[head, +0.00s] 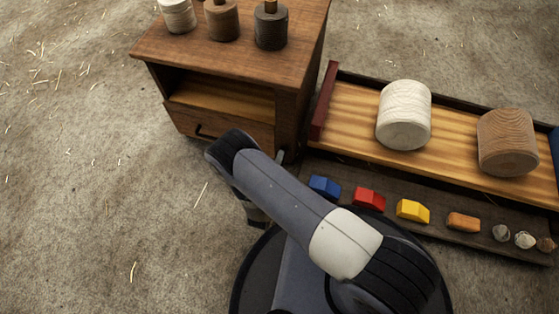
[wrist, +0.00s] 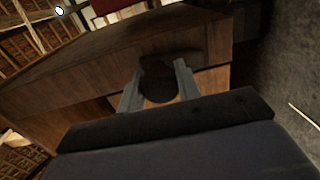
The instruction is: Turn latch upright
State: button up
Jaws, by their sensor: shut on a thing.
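My gripper (wrist: 157,85) has its two grey fingers on either side of a dark latch (wrist: 158,80) on the front of a wooden cabinet, and is shut on it. The latch looks like a dark rounded piece below a dark, wider part; its exact angle is hard to tell in the dim wrist view. In the head view my arm covers the latch and most of the gripper. The wooden cabinet (head: 230,62) has an open shelf space above a drawer (head: 222,126) with a small dark handle.
A lower shelf has blue (head: 324,187), red (head: 369,199) and yellow (head: 412,211) blocks and small stones. The floor at left is clear.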

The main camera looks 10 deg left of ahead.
jog(key=shift+a+n, duration=0.1)
jog(key=shift+n, duration=0.7)
jog(key=shift+f, duration=0.1)
jog(key=o, duration=0.9)
jog(key=shift+o, duration=0.2)
jog(key=shift+s, duration=0.15)
